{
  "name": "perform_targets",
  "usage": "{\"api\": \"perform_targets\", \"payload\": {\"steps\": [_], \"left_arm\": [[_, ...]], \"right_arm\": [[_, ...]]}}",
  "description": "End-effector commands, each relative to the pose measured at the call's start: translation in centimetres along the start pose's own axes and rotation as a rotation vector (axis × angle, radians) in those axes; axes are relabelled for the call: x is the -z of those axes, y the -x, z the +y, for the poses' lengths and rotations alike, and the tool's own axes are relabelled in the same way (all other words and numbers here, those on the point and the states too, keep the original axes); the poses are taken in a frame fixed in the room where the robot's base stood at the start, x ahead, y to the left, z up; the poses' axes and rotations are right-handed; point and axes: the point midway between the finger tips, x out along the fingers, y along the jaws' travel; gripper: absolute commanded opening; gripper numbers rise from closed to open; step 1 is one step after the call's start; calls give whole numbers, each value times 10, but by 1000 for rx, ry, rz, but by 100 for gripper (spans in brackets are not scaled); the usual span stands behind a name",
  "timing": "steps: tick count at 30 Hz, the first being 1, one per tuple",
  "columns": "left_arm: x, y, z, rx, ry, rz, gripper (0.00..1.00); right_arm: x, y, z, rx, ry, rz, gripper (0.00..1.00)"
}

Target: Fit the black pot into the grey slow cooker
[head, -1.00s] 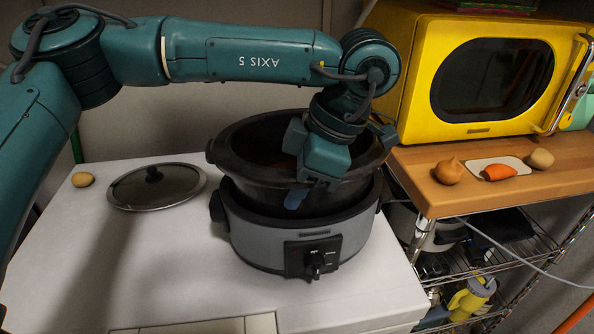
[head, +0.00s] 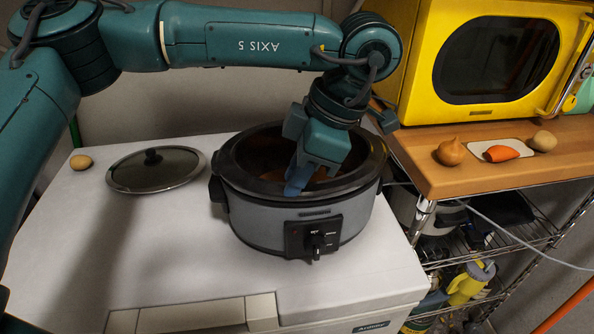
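The black pot (head: 250,152) sits down inside the grey slow cooker (head: 262,222), its dark rim low and roughly level all round. The cooker stands on the white top with its black control knob facing front. My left gripper (head: 302,180) reaches down from above, over the front right part of the pot. Its blue fingertip overlaps the pot's opening and front rim. The second finger is hidden behind the gripper body, so its opening and any contact with the rim are unclear. The glass lid (head: 155,170) lies left of the cooker. My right gripper is out of view.
A potato (head: 81,162) lies on the white top (head: 170,260) at far left. The front left of the top is clear.

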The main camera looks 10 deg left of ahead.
Motion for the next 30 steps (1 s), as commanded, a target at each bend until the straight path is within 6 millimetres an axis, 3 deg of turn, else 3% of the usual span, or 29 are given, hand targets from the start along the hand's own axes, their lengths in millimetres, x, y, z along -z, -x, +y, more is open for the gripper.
{"api": "perform_targets", "payload": {"steps": [10,16,24,30], "left_arm": [[1,2,0,-1,0,0,28],[4,21,1,-4,0,-2,28],[5,84,1,-5,2,-1,28],[5,119,0,-3,2,1,28]], "right_arm": [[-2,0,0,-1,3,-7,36],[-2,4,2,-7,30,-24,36],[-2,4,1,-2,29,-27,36],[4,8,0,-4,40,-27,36]]}}
